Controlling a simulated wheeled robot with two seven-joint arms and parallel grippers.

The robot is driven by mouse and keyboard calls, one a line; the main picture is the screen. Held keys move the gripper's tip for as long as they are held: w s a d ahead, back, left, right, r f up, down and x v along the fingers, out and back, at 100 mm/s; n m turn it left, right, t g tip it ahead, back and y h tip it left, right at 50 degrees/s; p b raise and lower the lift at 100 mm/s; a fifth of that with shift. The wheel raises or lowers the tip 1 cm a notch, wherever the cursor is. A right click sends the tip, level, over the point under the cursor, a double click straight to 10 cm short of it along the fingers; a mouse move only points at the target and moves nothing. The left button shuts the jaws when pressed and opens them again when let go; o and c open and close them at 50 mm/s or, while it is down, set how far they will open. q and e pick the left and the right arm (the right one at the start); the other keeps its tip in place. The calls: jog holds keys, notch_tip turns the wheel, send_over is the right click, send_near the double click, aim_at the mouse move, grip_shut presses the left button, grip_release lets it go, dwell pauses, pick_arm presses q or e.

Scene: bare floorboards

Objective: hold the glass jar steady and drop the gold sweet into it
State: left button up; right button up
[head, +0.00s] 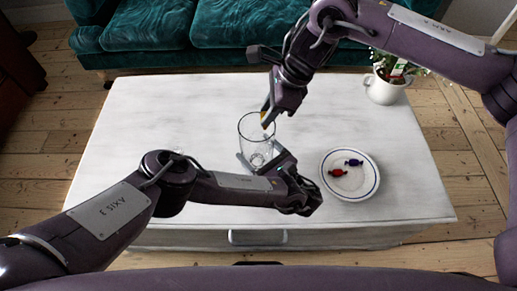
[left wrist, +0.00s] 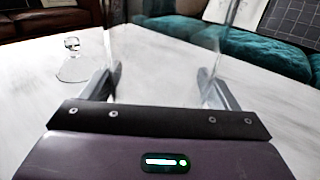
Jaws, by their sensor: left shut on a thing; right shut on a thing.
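The clear glass jar (head: 243,131) stands upright and open on the pale table. My left gripper (head: 256,163) is shut on the jar low on its side; in the left wrist view the jar (left wrist: 165,50) is between the two fingers (left wrist: 163,88). My right gripper (head: 268,117) points down over the jar's mouth, shut on the gold sweet (head: 263,115). Only a small bit of the sweet shows between the fingertips. It appears at or just above the rim; the exact height is hard to tell.
A white plate (head: 328,186) with a blue rim, right of the jar, holds a red sweet (head: 337,172) and a blue sweet (head: 354,162). A potted plant (head: 385,88) stands at the back right. A glass lid (left wrist: 73,68) lies on the table. A green sofa is behind.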

jog(key=shift+f, duration=1.15)
jog(key=o, duration=1)
jog(key=shift+r, duration=0.15)
jog(key=v, duration=1.1)
jog(key=shift+d+r, duration=0.3)
